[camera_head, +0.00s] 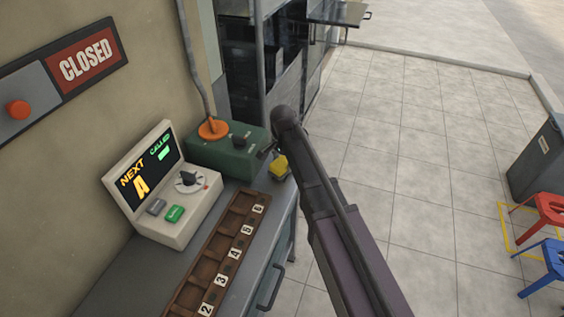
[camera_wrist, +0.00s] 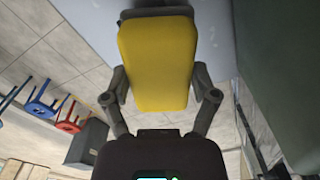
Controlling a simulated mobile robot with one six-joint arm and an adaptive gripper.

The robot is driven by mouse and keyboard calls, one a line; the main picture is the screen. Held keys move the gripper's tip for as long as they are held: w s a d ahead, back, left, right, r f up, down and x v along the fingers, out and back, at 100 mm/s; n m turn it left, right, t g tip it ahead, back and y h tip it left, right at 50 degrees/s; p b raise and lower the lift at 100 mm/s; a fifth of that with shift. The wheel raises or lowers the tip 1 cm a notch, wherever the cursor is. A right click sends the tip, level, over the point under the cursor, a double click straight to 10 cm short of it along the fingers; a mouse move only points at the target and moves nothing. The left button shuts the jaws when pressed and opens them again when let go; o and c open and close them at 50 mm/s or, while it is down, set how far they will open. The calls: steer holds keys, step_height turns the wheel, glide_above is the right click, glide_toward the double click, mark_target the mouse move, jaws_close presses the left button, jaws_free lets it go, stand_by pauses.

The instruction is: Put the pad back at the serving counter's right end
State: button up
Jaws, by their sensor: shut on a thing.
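The pad is a yellow block (camera_head: 279,167) at the far end of the grey counter (camera_head: 133,272) in the head view, close to the green box. In the wrist view the yellow pad (camera_wrist: 157,60) fills the space between the fingers of my gripper (camera_wrist: 160,98), one finger on each side. My gripper is shut on the pad. In the head view my arm partly hides the gripper and pad. I cannot tell whether the pad touches the counter top.
A green box with an orange disc (camera_head: 228,150) stands beside the pad. A cream ticket machine (camera_head: 175,205) and a wooden tray with numbered slots (camera_head: 215,262) are on the counter. Red (camera_head: 545,208) and blue (camera_head: 545,262) stools stand right. The tiled floor between is clear.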

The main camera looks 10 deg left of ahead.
steer(key=shift+f+b, duration=0.4)
stand_by(0.3)
steer(key=o, duration=1.1)
